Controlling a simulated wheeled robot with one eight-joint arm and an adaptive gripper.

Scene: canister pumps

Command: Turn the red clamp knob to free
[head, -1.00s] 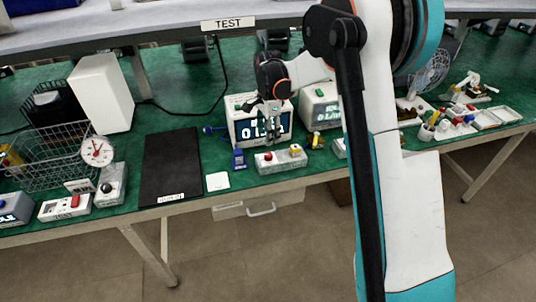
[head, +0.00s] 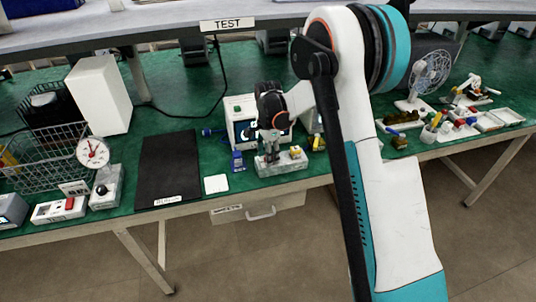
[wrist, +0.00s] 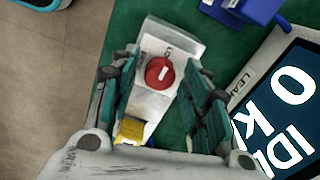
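The red clamp knob (wrist: 159,73) is a round red disc with a white bar mark, on a pale fixture block (wrist: 182,45). In the wrist view it lies between and just beyond my open fingers. My gripper (wrist: 160,95) has its two green-padded fingers spread apart, one on each side of the block. A yellow part (wrist: 130,130) sits on the same block, nearer my palm. In the head view my gripper (head: 270,155) is directly above the block (head: 283,168) and hides the red knob. The yellow part (head: 295,152) shows to its right.
A lit display box (wrist: 285,100) stands close beside the right finger in the wrist view. A blue object (head: 237,161) and a white card (head: 216,184) lie left of the block. A black mat (head: 168,168) lies further left. A fan (head: 430,75) stands to the right.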

